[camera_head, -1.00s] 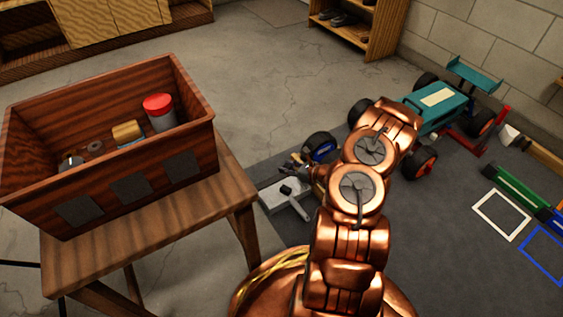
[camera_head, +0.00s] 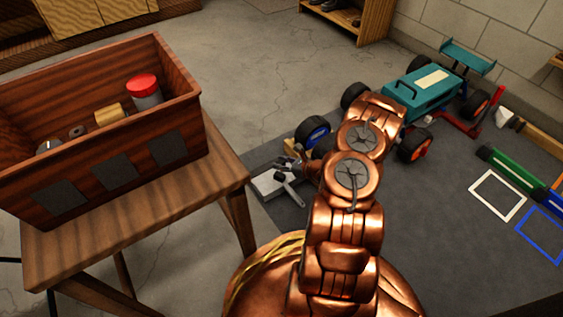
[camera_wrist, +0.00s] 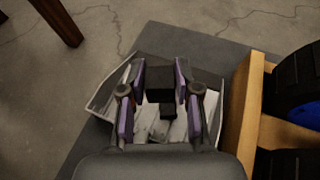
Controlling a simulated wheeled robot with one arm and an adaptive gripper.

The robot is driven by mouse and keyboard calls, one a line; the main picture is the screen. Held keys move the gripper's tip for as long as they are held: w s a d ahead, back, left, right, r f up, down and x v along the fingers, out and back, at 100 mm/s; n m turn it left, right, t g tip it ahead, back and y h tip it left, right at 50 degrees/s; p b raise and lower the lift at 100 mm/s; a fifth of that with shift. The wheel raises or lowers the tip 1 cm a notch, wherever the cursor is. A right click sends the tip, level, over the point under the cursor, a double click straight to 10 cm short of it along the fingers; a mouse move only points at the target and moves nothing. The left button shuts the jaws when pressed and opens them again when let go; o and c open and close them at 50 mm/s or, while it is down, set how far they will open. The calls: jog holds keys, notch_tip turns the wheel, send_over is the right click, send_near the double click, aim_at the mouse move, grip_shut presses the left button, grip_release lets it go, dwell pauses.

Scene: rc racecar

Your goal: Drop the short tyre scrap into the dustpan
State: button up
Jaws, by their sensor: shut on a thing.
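My gripper (camera_wrist: 160,88) is shut on a black blocky piece, the short tyre scrap (camera_wrist: 160,76), in the wrist view. The pale grey dustpan (camera_wrist: 104,92) lies beneath the fingers on the dark mat, with its pan on both sides of them. A smaller dark piece (camera_wrist: 168,111) shows just below the scrap; I cannot tell whether it is part of it or lies in the pan. In the head view my gripper (camera_head: 287,163) is just above the back of the dustpan (camera_head: 265,187). The height of the scrap over the pan is hard to judge.
A wooden holder (camera_wrist: 245,118) with black-tyred wheels stands close right of the dustpan. A teal racecar (camera_head: 420,92) is farther right. A wooden table (camera_head: 150,205) with a wooden bin (camera_head: 110,172) stands at left. White and blue outlined squares mark the mat at right.

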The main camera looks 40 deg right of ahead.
jog(key=o, duration=0.9)
jog(key=shift+s+r, duration=0.1)
jog(key=v, duration=1.1)
jog(key=shift+s+d+r, duration=0.1)
jog(key=shift+s+d, duration=0.1)
jog(key=shift+s, duration=0.2)
